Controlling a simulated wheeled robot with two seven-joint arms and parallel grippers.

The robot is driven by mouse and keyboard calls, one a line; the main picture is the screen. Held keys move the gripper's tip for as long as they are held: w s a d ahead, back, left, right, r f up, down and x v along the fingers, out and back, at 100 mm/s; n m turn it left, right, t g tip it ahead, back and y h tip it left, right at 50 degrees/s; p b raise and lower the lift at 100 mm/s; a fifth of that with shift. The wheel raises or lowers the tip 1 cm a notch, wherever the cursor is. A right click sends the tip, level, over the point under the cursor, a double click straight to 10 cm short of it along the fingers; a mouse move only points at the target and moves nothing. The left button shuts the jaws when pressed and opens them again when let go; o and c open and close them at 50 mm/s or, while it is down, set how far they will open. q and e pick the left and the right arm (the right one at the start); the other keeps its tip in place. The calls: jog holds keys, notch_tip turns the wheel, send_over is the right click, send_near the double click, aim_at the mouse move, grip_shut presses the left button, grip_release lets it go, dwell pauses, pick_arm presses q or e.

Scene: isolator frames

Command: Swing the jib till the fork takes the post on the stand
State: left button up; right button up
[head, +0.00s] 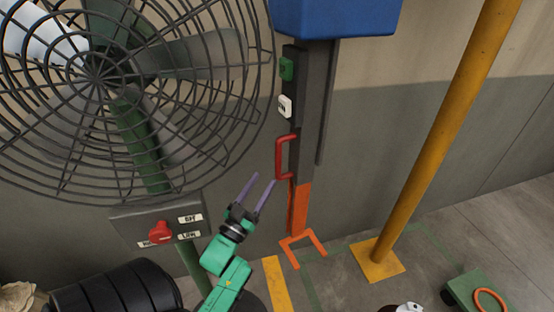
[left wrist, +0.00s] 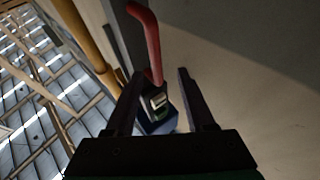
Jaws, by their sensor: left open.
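The jib (head: 316,90) is a dark upright beam under a blue housing (head: 335,15). It has a red handle (head: 279,157) on its left side, and an orange U-shaped fork (head: 303,243) at its lower end. A yellow post (head: 440,130) stands upright on a yellow base plate (head: 378,261), right of the fork and apart from it. My left gripper (head: 264,177) is open and empty, just left of and below the handle. In the left wrist view, the red handle (left wrist: 151,40) shows ahead, between the open fingers (left wrist: 157,74). My right gripper is out of view.
A large caged fan (head: 100,80) with a control box (head: 160,222) stands at the left. A black ribbed drum-like object (head: 115,290) lies below it. A green block (head: 475,290) with an orange ring is at the lower right. Floor between the fork and yellow plate is clear.

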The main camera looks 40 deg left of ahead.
aim_at(277, 162)
pick_arm(q)
jog(key=x, duration=0.2)
jog(key=p+x, duration=0.1)
jog(key=x, duration=0.2)
jog(key=d+r+x, duration=0.1)
jog(key=x, duration=0.2)
jog(key=shift+d, duration=0.1)
jog(key=shift+w+a+f, duration=0.1)
jog(key=shift+w+a, duration=0.15)
jog(key=shift+w, duration=0.3)
jog(key=shift+s, duration=0.1)
grip_shut()
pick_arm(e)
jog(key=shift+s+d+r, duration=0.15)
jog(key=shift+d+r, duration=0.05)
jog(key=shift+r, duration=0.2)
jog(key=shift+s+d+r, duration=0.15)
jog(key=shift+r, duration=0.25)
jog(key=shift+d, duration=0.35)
